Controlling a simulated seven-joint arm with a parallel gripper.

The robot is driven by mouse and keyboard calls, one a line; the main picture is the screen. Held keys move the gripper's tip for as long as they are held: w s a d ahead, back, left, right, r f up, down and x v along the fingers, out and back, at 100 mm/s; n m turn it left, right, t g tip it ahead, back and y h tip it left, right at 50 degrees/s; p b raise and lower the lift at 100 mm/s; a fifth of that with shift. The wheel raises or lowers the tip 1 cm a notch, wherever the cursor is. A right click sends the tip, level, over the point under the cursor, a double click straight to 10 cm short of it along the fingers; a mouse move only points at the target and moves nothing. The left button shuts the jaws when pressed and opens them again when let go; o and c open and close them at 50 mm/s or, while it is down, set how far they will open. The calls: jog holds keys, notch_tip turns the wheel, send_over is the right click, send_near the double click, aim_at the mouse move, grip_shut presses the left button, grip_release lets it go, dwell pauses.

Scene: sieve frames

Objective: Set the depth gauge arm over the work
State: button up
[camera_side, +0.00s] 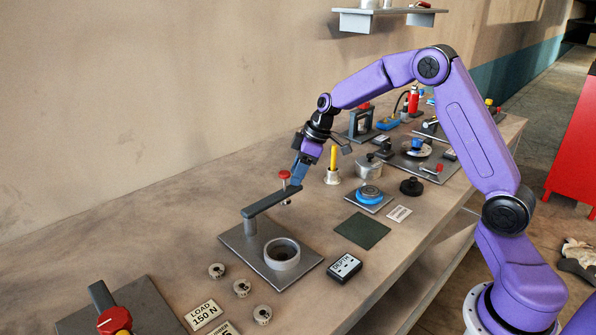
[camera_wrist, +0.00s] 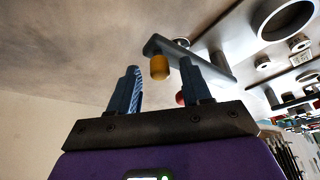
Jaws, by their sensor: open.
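The depth gauge arm (camera_side: 268,203), a dark grey bar on a short post, stands on a grey plate (camera_side: 240,238). It points to the back right, away from the work, a grey ring-shaped cup (camera_side: 283,262) on the same plate. A red-knobbed spindle (camera_side: 284,175) stands near its free end. My gripper (camera_side: 298,178) is open at that end. In the wrist view, a brass peg (camera_wrist: 160,67) on the bar (camera_wrist: 190,57) shows between my two fingers. I cannot tell whether they touch it. The red knob (camera_wrist: 180,98) is partly hidden by the right finger.
A DEPTH readout (camera_side: 344,267) lies right of the plate. Several round weights (camera_side: 242,287) and a LOAD card (camera_side: 203,315) lie in front. The bench behind the gauge is clear.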

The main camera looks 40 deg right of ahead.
jog(key=shift+c, duration=0.3)
grip_shut()
